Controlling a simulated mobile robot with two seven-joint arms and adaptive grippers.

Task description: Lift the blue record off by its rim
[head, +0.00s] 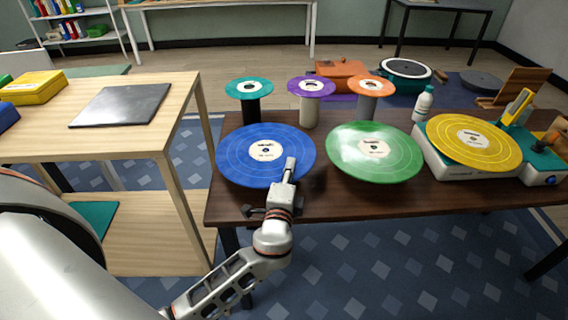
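The blue record (238,160), a large disc with a pale centre label, lies at the left of the dark brown table. What supports it underneath is hidden. My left gripper (290,166) reaches in from the front. Its visible finger overlaps the record's front right part, near the rim. The fingers are seen nearly edge-on, so I cannot tell their opening or whether they touch the record. My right gripper is out of view.
A green record (350,150) lies close to the right, and a yellow record (475,140) sits on a turntable beyond it. Small discs on posts, including a teal one (248,88), stand behind. A light wooden table (172,100) is at left.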

